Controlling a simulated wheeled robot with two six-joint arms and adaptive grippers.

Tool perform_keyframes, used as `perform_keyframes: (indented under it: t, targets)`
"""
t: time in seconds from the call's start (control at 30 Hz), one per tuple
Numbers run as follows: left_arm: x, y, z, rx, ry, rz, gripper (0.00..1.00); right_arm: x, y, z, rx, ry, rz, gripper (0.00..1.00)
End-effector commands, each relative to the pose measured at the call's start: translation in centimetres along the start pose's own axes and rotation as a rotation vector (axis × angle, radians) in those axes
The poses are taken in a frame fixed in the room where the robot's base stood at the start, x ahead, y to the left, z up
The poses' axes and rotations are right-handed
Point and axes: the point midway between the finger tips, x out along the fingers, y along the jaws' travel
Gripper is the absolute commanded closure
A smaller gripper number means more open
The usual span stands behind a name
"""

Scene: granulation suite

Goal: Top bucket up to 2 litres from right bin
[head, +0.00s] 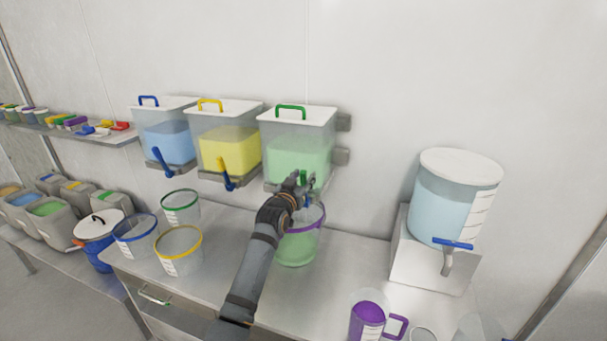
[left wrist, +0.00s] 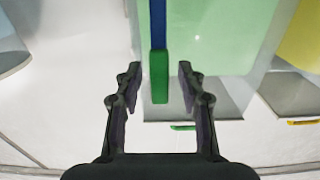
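The right bin (head: 300,150) is clear, has a green lid handle and holds pale green contents; it fills the upper part of the left wrist view (left wrist: 225,35). Its tap lever (left wrist: 159,75) has a green tip and blue shaft. My left gripper (head: 308,180) is at this tap. In the left wrist view its fingers (left wrist: 159,85) are open, one on each side of the lever, with gaps showing. A purple-rimmed bucket (head: 296,250) with pale green contents stands on the bench below, partly hidden by my arm. Its level marks cannot be read. My right gripper is not in view.
A yellow bin (head: 228,150) and a blue bin (head: 167,145) hang to the left. Green-, blue- and yellow-rimmed buckets (head: 178,252) stand left of my arm. A blue drum with a tap (head: 445,205) stands at right. A purple jug (head: 368,318) is at the front.

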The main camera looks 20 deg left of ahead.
Motion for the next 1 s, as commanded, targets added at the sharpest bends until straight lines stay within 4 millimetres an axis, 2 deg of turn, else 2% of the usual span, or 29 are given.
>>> perform_keyframes:
  t: [0.33, 0.63, 1.0]
  targets:
    - [0.56, 0.02, 0.06, 0.000, 0.000, 0.000, 0.60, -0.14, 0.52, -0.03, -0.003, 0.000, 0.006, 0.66]
    - [0.54, 0.02, 0.07, 0.000, -0.001, 0.000, 1.00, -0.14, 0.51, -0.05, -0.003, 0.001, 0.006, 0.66]
    - [0.52, 0.02, 0.11, 0.000, 0.000, 0.000, 1.00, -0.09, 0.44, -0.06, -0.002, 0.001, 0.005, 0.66]
